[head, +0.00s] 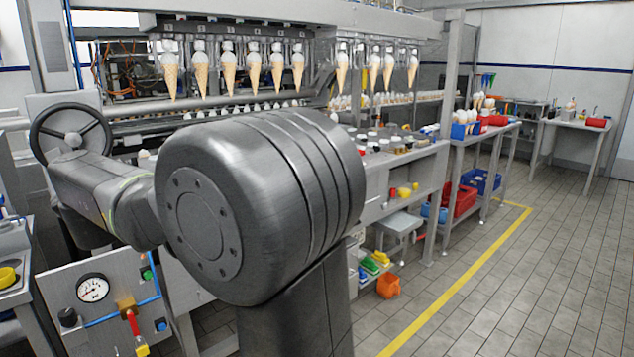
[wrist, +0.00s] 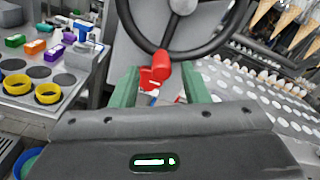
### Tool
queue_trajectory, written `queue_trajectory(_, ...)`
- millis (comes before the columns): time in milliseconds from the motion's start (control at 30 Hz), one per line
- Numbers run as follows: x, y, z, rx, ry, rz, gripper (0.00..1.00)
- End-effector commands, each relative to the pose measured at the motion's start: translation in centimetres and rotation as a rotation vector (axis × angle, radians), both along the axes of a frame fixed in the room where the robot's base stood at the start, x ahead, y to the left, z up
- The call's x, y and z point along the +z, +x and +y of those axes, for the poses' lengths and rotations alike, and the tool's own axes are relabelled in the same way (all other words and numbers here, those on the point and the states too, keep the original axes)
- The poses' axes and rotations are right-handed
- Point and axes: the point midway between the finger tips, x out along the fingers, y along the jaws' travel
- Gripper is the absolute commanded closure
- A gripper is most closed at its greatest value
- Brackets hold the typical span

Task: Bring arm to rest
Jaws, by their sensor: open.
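My gripper (wrist: 159,72) shows in the wrist view with its two green fingers spread apart. A red knob-like piece (wrist: 158,73) shows between the fingertips, at the lower rim of a dark handwheel (wrist: 203,50). I cannot tell whether it is fixed to the wheel, and no finger visibly closes on it. In the head view the handwheel (head: 91,108) stands at the left, on the machine. My arm reaches left towards it from the large grey joint in the middle, and my gripper cannot be made out there.
Ice cream cones (head: 228,70) hang in a row on the machine behind my arm. In the wrist view, a side table (wrist: 60,98) with yellow rings and coloured blocks is at the left; a tray of pale discs (wrist: 265,90) is at the right. The tiled floor (head: 540,260) at the right is free.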

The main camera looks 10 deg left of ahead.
Motion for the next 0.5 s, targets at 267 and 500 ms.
queue_trajectory(267, 0.3, 2.2, 1.0, -0.001, -0.086, -0.100, 0.58)
queue_trajectory(500, 0.3, 2.9, 0.4, -0.001, -0.171, -0.201, 0.58)
